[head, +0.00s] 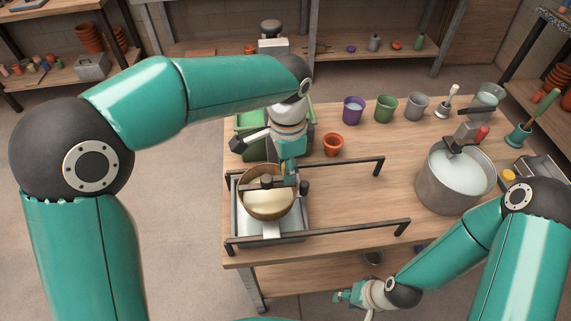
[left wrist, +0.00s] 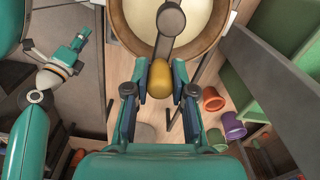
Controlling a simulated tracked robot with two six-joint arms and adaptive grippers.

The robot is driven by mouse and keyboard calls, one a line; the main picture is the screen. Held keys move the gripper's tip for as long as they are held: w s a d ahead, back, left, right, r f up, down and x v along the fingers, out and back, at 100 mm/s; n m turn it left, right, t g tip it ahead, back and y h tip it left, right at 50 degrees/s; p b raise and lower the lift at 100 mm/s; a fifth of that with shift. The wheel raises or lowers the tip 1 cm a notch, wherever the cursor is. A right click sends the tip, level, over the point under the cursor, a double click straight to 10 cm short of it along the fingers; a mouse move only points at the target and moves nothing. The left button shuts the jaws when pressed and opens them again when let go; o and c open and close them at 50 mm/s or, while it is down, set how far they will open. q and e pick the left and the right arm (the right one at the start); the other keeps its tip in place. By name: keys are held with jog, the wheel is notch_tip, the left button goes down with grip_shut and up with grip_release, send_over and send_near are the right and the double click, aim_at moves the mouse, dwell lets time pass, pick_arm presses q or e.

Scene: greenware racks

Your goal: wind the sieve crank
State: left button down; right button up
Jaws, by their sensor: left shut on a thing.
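The sieve (head: 268,207) is a round brown-rimmed drum with cream-coloured contents, set over a pale tray on the left of the table. In the left wrist view the sieve (left wrist: 130,30) fills the top, with its grey crank arm (left wrist: 171,20) reaching toward me. My left gripper (head: 289,174) is at the sieve's far right rim. In the left wrist view its fingers (left wrist: 160,88) are shut on the ochre crank knob (left wrist: 160,72). My right gripper (head: 345,297) hangs low in front of the table, apart from the sieve; its finger opening is too small to judge.
Two dark rails (head: 340,236) run across the table beside the sieve. A large grey bucket (head: 446,195) of pale liquid stands right. A green bin (head: 247,145), a terracotta pot (head: 333,146) and several cups stand behind. The table middle is clear between the rails.

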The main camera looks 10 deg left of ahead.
pick_arm(q)
jog(key=shift+s, duration=0.1)
jog(key=c, duration=1)
grip_release()
jog(key=shift+r, duration=0.1)
jog(key=shift+r, duration=0.3)
notch_tip(320, 180, up, 11)
jog(key=shift+r, duration=0.1)
jog(key=shift+o, duration=0.2)
